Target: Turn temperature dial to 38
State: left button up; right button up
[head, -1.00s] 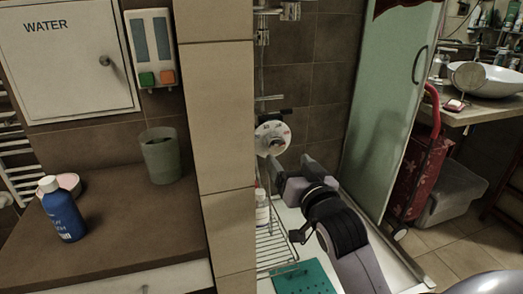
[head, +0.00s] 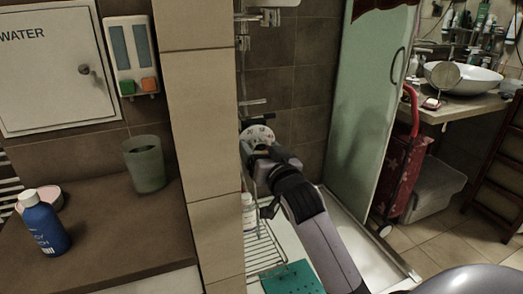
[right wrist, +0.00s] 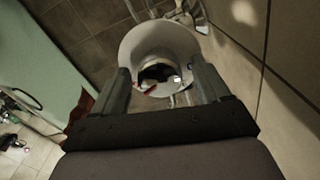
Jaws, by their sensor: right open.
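The temperature dial (head: 256,134) is a round whitish disc with small markings on the shower wall, just right of the tiled pillar. Its numbers are too small to read in the head view. My right gripper (head: 262,152) is at the lower part of the dial and hides some of it. In the right wrist view the dial (right wrist: 160,42) has a pale ring, a dark middle and a red mark. The open fingers of the right gripper (right wrist: 163,75) stand either side of the dark middle; contact cannot be told. My left gripper is not in view.
A tiled pillar (head: 200,120) stands close left of the dial. A wire rack (head: 262,245) with a bottle (head: 248,212) is below. A green glass panel (head: 360,110) is to the right. A counter (head: 110,220) with a blue bottle (head: 42,225) and cup (head: 144,165) is at left.

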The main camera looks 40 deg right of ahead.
jog(key=c, duration=1)
jog(key=shift+r+n+p, duration=0.2)
jog(key=shift+n+p, duration=0.6)
jog(key=shift+p, duration=0.05)
jog(key=shift+c, duration=0.2)
jog(key=shift+n+p, duration=1)
jog(key=shift+n, duration=0.2)
jog(key=n+p, duration=0.2)
jog(key=n, duration=0.1)
jog(key=shift+f+n+p, duration=0.1)
jog(key=shift+n+p, duration=0.4)
jog(key=shift+n, duration=0.4)
